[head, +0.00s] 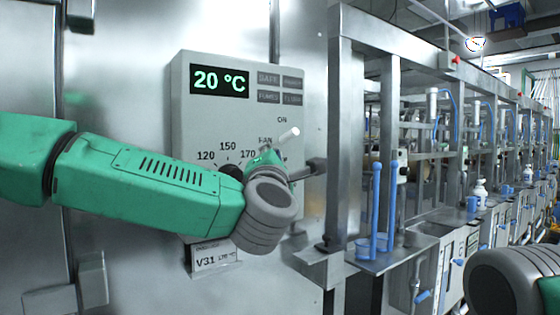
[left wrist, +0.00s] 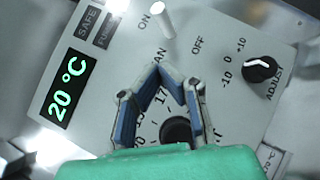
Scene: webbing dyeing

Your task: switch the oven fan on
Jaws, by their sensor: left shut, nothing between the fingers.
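The oven control panel (head: 222,130) is a grey box with a green "20 °C" display. The fan switch (head: 289,134) is a white lever just below the ON label; it also shows in the left wrist view (left wrist: 164,20), between ON and OFF. The lever sticks out, and I cannot tell for sure which position it is in. My left gripper (left wrist: 156,68) is shut and empty in front of the panel, its tips near the FAN label, below and apart from the lever in that view. My right gripper is out of view.
A black temperature dial (left wrist: 176,130) is partly behind my left fingers. A black ADJUST knob (left wrist: 260,68) lies to their right. A steel frame post (head: 345,140) stands right of the panel. Blue rods (head: 375,205) stand on a ledge beyond it.

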